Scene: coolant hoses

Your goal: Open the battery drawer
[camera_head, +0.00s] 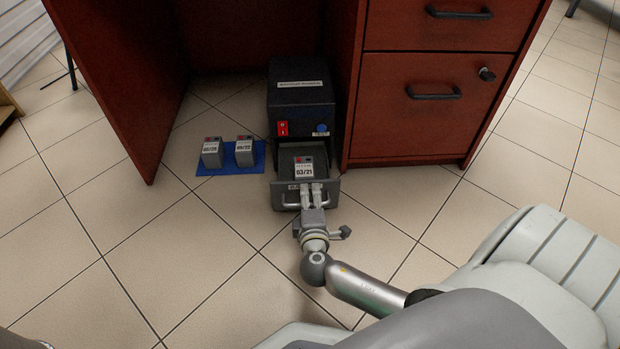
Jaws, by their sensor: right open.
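The battery drawer (332,187) sits low in the front of a dark grey unit (300,97) on the floor under the desk. The drawer is pulled out toward me. A battery labelled 03/21 (304,171) lies inside it. The drawer's light handle (291,206) runs across its front. My right gripper (312,187) is at the drawer front, with its fingers by the handle and open. Whether the fingers touch the handle cannot be told.
Two more batteries (212,153) (244,152) stand on a blue mat (227,169) left of the unit. A red-brown desk cabinet (425,112) with black handles is close on the right. The tiled floor in front is clear.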

